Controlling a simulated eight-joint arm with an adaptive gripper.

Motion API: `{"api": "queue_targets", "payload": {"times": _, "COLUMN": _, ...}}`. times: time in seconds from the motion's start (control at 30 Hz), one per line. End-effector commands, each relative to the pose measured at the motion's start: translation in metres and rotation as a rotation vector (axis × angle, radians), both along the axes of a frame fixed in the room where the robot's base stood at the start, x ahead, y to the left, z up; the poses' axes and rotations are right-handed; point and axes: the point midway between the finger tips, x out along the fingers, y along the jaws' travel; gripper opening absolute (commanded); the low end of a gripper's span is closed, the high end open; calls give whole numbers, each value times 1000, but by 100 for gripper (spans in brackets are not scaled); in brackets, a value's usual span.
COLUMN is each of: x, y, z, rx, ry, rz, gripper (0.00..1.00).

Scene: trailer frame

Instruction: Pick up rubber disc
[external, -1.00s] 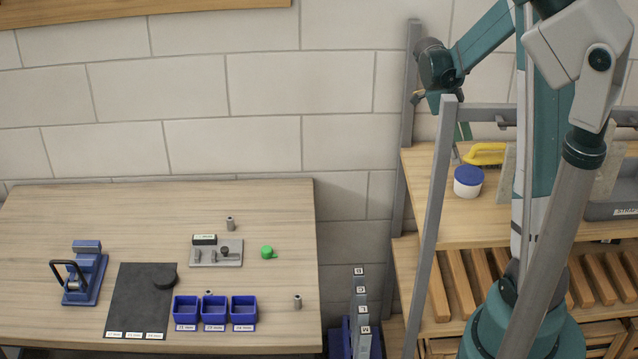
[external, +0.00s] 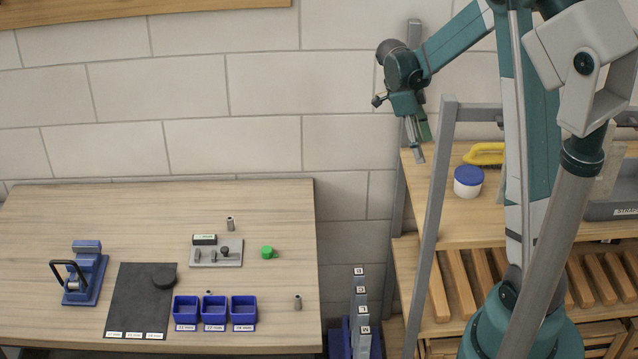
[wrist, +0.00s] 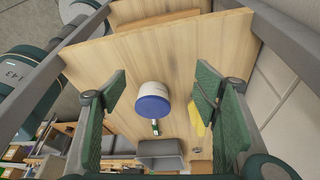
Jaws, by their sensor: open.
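The rubber disc appears to be the black round piece (external: 164,276) lying on the upper right part of a dark mat (external: 138,305) on the wooden table. The disc does not show in the wrist view.
Blue bins (external: 215,312) stand right of the mat, a blue clamp-like device (external: 86,275) left. A grey fixture (external: 216,255) and green piece (external: 268,252) lie behind. A grey shelf post (external: 435,210) stands near my gripper. A blue-lidded tub (external: 468,181) sits on the shelf.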

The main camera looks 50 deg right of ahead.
Motion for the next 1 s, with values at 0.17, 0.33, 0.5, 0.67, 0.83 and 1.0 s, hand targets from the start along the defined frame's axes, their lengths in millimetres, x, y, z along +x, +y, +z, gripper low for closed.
{"api": "queue_targets", "payload": {"times": 0.17, "x": 62, "y": 43, "z": -17, "rx": 22, "ry": -25, "rz": 101, "gripper": 61}}
{"api": "queue_targets", "payload": {"times": 0.33, "x": 114, "y": 89, "z": -30, "rx": 44, "ry": -48, "rz": 190, "gripper": 61}}
{"api": "queue_targets", "payload": {"times": 0.5, "x": 163, "y": 141, "z": -44, "rx": 66, "ry": -69, "rz": 279, "gripper": 61}}
{"api": "queue_targets", "payload": {"times": 0.67, "x": 204, "y": 195, "z": -57, "rx": 90, "ry": -87, "rz": 364, "gripper": 61}}
{"api": "queue_targets", "payload": {"times": 0.83, "x": 243, "y": 258, "z": -71, "rx": 116, "ry": -106, "rz": 452, "gripper": 61}}
{"api": "queue_targets", "payload": {"times": 1.0, "x": 277, "y": 326, "z": -86, "rx": 144, "ry": -123, "rz": 540, "gripper": 61}}
